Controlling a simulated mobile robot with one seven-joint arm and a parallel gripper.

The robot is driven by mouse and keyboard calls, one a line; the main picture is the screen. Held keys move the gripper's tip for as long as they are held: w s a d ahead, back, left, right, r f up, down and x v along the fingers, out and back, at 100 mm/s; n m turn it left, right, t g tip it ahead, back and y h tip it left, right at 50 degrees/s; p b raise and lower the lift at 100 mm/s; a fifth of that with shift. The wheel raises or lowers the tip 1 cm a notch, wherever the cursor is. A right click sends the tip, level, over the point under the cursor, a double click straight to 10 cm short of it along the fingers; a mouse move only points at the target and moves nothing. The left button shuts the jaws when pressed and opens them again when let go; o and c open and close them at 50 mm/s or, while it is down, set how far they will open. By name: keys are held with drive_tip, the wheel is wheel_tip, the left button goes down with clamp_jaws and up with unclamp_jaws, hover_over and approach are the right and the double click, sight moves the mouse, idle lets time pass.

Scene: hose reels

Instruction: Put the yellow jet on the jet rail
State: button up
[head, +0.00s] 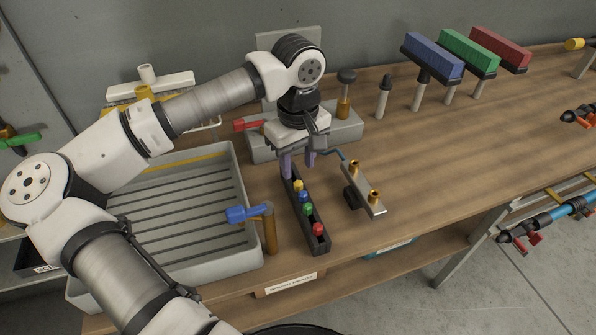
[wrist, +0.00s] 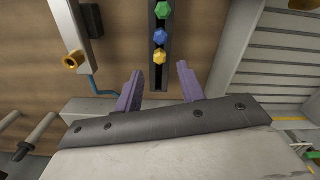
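The yellow jet (head: 298,185) sits at the far end of a narrow black rail (head: 319,240), which I take to be the jet rail. The blue, green and red jets stand in a row nearer along it. In the wrist view the yellow jet (wrist: 159,57) shows just beyond the fingertips, with the blue jet (wrist: 159,36) and green jet (wrist: 163,10) past it. My gripper (head: 298,168) is open and empty over the rail's far end. In the wrist view its purple fingers (wrist: 160,70) are spread apart, one on either side of the rail's line.
A metal block with two brass outlets (head: 362,188) stands right of the rail. A grey ribbed sink tray (head: 243,205) and a blue-handled tap (head: 269,230) are to the left. Blue, green and red brushes (head: 433,57) stand at the back. The bench right of the block is clear.

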sight(298, 182)
wheel_tip(298, 182, up, 9)
drive_tip(key=b, duration=0.1)
drive_tip(key=shift+f, duration=0.1)
idle(0.3)
